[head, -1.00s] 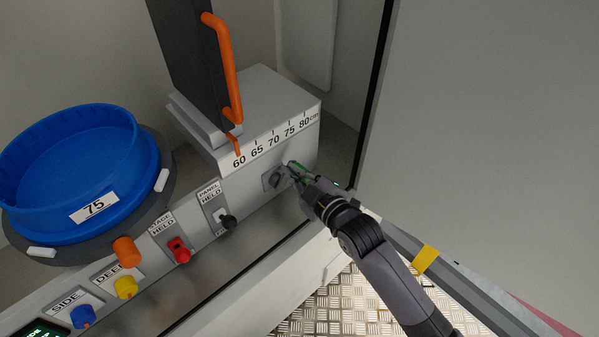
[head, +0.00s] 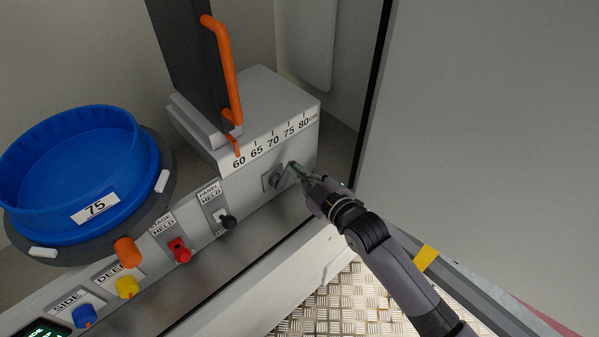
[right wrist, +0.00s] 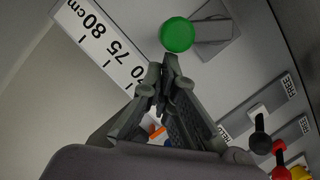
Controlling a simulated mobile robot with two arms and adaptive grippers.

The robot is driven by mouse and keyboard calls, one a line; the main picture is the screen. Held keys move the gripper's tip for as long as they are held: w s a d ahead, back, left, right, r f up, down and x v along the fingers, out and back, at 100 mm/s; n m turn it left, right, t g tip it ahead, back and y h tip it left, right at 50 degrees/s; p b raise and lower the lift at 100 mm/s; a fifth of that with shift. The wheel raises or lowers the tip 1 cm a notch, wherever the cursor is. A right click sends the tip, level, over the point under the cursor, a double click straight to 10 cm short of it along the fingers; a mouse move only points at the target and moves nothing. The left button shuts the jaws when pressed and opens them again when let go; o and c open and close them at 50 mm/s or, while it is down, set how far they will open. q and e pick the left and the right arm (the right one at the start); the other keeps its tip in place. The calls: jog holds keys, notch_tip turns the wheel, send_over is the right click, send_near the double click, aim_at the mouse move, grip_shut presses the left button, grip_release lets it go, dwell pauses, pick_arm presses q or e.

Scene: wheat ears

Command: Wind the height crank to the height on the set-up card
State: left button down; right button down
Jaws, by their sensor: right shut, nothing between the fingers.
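The height crank has a grey plate and hub (head: 271,181) on the front of the grey housing, below a scale (head: 272,141) marked 60 to 80 cm. Its green knob (right wrist: 177,35) shows clearly in the right wrist view; in the head view the gripper mostly covers it. An orange pointer (head: 234,146) stands near the 60 mark. A card (head: 95,207) reading 75 is on the blue tub. My left gripper is out of view.
The blue tub (head: 128,195) sits at the left. A black lever (head: 229,222), red knob (head: 182,255), yellow knob (head: 127,287) and blue knob (head: 83,316) line the panel. An orange handle (head: 226,65) rises above the housing. A pale wall (head: 490,130) stands close at right.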

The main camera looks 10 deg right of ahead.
jog(key=shift+w+d+f+m+p, duration=0.1)
jog(key=shift+w+d+m+p, duration=0.1)
jog(key=shift+d+m+p, duration=0.2)
